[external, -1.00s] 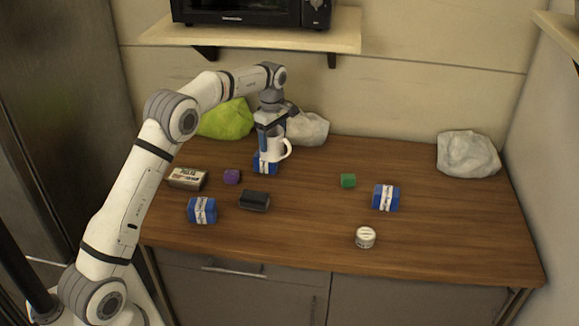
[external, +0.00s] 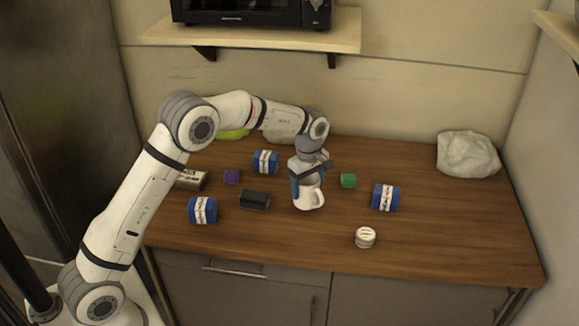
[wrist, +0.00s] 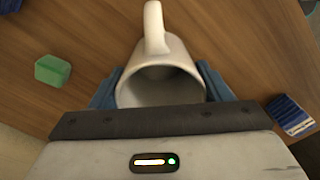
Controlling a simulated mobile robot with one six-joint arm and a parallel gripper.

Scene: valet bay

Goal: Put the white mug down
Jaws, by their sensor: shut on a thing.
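The white mug (external: 309,196) is upright at the middle of the wooden counter, between the black block and the green block. My gripper (external: 308,184) is above it, pointing down, with its blue fingers shut on the mug. In the wrist view the mug (wrist: 160,84) sits between both blue fingers (wrist: 160,92), its open rim facing the camera and its handle pointing to the top. The mug's base is low, at or very near the counter; I cannot tell whether it touches.
A black block (external: 254,200) lies left of the mug and a green block (external: 348,181) right of it. Blue packets (external: 265,162), (external: 202,210), (external: 386,197), a purple block (external: 232,177) and a round tin (external: 365,238) stand around. The counter (external: 300,250) in front is clear.

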